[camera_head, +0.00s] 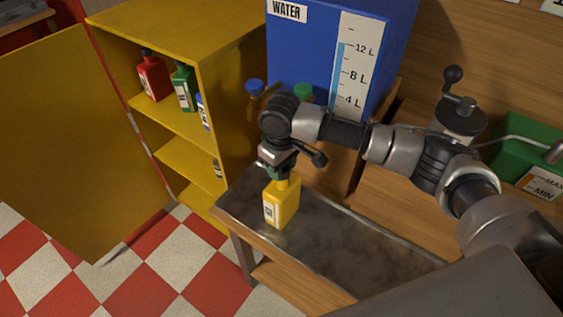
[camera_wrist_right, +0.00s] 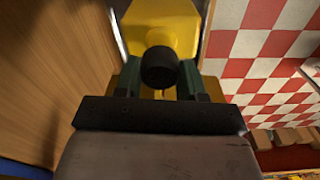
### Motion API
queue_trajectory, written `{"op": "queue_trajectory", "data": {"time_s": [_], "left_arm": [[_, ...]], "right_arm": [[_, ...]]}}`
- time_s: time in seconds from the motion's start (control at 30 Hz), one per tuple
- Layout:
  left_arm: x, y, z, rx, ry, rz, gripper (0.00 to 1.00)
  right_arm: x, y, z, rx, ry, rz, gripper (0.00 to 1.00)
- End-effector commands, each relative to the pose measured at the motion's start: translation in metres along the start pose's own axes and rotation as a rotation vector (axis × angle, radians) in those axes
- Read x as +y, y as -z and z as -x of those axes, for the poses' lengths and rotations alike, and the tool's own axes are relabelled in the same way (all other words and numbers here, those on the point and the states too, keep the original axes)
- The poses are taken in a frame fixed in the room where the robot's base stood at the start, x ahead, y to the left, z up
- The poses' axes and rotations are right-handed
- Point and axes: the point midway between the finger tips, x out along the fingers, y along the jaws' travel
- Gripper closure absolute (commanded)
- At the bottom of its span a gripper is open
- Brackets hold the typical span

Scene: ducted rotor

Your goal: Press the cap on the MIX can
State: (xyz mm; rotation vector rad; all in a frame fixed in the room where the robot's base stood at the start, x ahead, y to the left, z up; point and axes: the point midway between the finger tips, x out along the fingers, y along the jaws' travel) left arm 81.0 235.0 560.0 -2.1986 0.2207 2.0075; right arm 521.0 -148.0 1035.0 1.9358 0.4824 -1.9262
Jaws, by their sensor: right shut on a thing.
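The yellow can (camera_head: 282,205), with a white label on its side, stands upright near the left end of the metal-topped bench. I cannot read its label. My right gripper (camera_head: 281,175) points down right over the can's neck. In the right wrist view, the black cap (camera_wrist_right: 160,67) sits between the two fingers (camera_wrist_right: 162,88), with the yellow can (camera_wrist_right: 165,20) just beyond. The gripper is shut on the cap. The fingers hide the meeting of cap and neck, so I cannot tell how far it is seated. My left gripper is not in view.
A yellow cabinet (camera_head: 178,25) with its door open holds a red bottle (camera_head: 153,76) and a green bottle (camera_head: 184,87). A blue WATER tank (camera_head: 300,55) stands behind the bench (camera_head: 345,250). A green bin (camera_head: 515,158) is at the right. The bench top right of the can is clear.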

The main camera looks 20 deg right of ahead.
Motion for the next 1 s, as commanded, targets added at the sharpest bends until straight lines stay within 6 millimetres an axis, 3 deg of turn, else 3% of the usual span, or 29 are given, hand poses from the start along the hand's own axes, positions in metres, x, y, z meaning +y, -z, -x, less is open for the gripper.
{"op": "queue_trajectory", "data": {"time_s": [1.0], "left_arm": [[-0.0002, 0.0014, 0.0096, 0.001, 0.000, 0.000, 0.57]], "right_arm": [[-0.0003, -0.0006, 0.0008, 0.000, 0.000, 0.000, 0.82]]}}
